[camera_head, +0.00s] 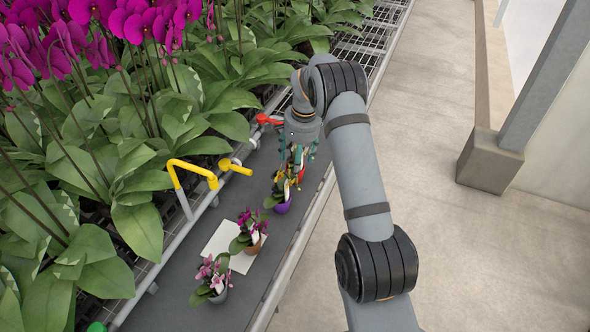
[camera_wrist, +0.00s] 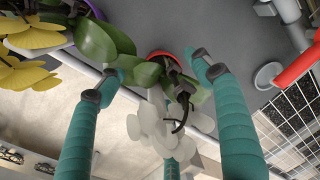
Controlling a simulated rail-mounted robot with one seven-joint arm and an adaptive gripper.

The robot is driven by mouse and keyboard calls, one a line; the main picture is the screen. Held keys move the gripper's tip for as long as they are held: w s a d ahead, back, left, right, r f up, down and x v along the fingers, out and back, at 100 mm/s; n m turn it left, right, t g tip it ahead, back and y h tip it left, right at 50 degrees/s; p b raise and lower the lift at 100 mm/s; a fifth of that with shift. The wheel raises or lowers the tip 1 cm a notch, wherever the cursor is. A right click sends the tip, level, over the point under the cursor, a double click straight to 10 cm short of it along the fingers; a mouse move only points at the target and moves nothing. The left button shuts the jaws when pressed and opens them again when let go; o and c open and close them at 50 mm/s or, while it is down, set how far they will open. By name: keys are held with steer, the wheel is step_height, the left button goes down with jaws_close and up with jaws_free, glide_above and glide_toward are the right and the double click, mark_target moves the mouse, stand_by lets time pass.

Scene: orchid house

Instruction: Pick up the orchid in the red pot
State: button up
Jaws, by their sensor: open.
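The orchid in the red pot shows in the wrist view. The red pot's rim (camera_wrist: 161,54) is between the tips of my fingers, with green leaves and a dark curved stem above it. Its pale white flowers (camera_wrist: 150,128) hang between my fingers, nearer the camera. My gripper (camera_wrist: 155,68) has teal fingers spread apart on either side of the plant, and I see no grip on the pot. In the head view my gripper (camera_head: 298,158) is over the grey bench strip, and it largely hides the red-potted orchid.
An orchid in a purple pot (camera_head: 282,207) stands close by; yellow flowers (camera_wrist: 30,75) crowd the wrist view's left. Two more potted orchids stand nearer, one in a brown pot (camera_head: 253,247). A yellow pipe (camera_head: 190,170) and red handle (camera_head: 268,119) edge the strip.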

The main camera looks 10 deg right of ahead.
steer(key=f, duration=0.4)
steer(key=shift+w+a+p, duration=0.15)
steer(key=shift+a+p, duration=0.05)
steer(key=shift+p, duration=0.15)
steer(key=shift+c, duration=0.9)
steer(key=c, duration=1.1)
steer(key=shift+c, duration=0.2)
